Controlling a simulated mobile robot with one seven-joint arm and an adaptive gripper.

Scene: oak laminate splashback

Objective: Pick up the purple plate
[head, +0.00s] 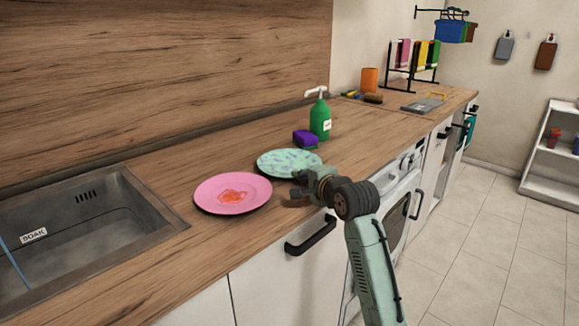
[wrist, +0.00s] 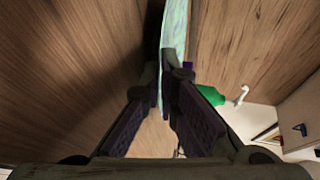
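No plainly purple plate shows. A pink-magenta plate (head: 233,187) with a red-orange smear lies on the counter right of the sink. A teal plate (head: 282,159) with darker marbling lies behind it to the right; in the wrist view the teal plate (wrist: 177,28) shows nearly edge-on. My gripper (head: 290,190) is at the teal plate's front right rim, right of the pink plate. In the wrist view its fingertips (wrist: 160,72) look close together, with the teal rim between or just beyond them. Whether they touch or grip it, I cannot tell.
The sink (head: 85,235) is at the left. A purple sponge (head: 305,139) and a green soap bottle (head: 320,120) stand behind the teal plate. A cabinet handle (head: 310,236) projects below my gripper. The counter in front of the pink plate is clear.

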